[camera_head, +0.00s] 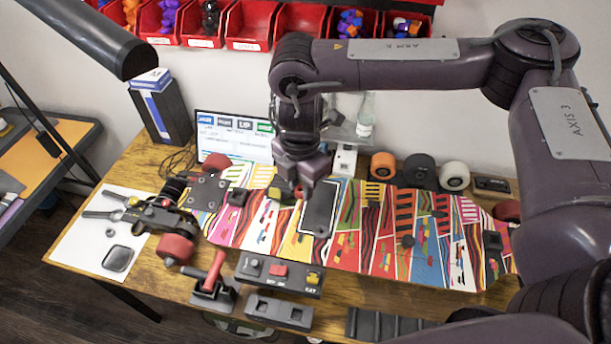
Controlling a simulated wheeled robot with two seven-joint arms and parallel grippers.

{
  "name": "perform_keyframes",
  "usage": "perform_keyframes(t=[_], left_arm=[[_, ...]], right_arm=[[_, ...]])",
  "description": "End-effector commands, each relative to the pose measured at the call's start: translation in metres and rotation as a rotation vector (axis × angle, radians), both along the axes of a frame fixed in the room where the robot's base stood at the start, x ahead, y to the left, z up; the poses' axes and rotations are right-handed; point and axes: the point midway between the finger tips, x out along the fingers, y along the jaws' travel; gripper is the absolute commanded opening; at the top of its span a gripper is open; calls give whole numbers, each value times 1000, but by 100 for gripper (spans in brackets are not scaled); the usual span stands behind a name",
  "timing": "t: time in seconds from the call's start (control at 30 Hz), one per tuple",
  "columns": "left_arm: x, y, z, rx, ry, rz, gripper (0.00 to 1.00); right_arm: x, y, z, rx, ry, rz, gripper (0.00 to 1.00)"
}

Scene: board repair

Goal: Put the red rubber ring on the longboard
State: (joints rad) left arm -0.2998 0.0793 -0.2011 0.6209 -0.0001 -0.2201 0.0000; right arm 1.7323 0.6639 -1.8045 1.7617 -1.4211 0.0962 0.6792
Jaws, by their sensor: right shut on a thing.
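The longboard (345,255) lies across the table, with a bright striped, multicoloured pattern. My right gripper (300,190) points down just above its left-middle part, beside a dark flat plate (320,208). It is shut on the red rubber ring (298,193), of which only a small red bit shows between the fingertips. The ring's shape and any contact with the board are hidden or too small to tell. My left gripper is not in view.
A truck with red wheels (177,247) lies at the board's left end. In front stand a red-handled tool (213,272) and a dark parts holder (279,275). Loose wheels (420,170) and a small screen (232,137) stand behind. Red bins (249,27) hang above.

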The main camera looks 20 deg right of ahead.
Motion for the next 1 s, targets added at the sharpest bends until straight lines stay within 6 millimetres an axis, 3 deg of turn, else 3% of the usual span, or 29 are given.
perform_keyframes(t=[0.4,0.6,0.8,1.0], left_arm=[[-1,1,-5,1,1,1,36],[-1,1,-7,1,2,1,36],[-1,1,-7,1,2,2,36],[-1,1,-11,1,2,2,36]], right_arm=[[-3,17,-27,3,5,949,9],[-5,23,-36,4,5,1320,9],[-6,26,-41,5,5,1514,9],[-6,27,-46,5,6,1553,9]])
